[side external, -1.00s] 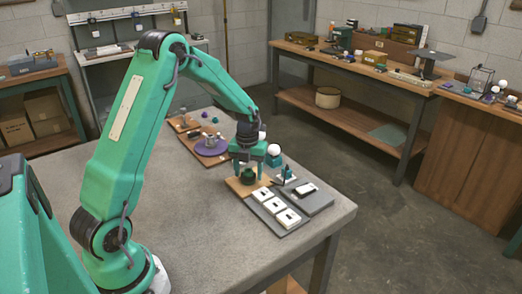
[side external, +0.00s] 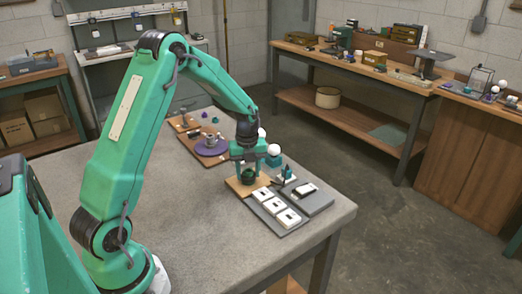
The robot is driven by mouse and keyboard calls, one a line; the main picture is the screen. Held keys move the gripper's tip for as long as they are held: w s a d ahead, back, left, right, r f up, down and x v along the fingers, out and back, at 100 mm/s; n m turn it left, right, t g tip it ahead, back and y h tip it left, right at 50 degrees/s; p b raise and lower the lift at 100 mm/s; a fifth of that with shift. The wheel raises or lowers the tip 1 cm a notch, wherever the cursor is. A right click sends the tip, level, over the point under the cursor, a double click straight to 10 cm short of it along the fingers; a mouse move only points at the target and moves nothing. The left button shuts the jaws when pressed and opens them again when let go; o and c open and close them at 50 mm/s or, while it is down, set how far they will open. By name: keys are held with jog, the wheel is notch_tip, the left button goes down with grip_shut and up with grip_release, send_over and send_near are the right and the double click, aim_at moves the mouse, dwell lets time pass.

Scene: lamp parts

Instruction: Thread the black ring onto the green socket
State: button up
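The green socket (side external: 248,180) is a small dark green cylinder standing on a tan wooden board near the right end of the grey table. My gripper (side external: 249,172) points down right over it, with its fingers at the socket's top. The fingers partly cover the socket. I cannot make out the black ring separately; at this size I cannot tell whether it is between the fingers or around the socket. Whether the fingers are shut on anything is also too small to tell.
A grey tray with white switch-like blocks (side external: 278,207) lies just in front of the board. Another grey tray with a dark-and-white part (side external: 305,189) is to the right. A purple disc (side external: 211,147) on a wooden board is behind left. The table's left-front area is clear.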

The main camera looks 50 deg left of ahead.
jog(key=c, duration=0.7)
jog(key=shift+w+m, duration=0.1)
jog(key=shift+m, duration=0.4)
jog(key=o, duration=1.4)
jog(key=shift+c, duration=0.2)
notch_tip(320, 180, up, 8)
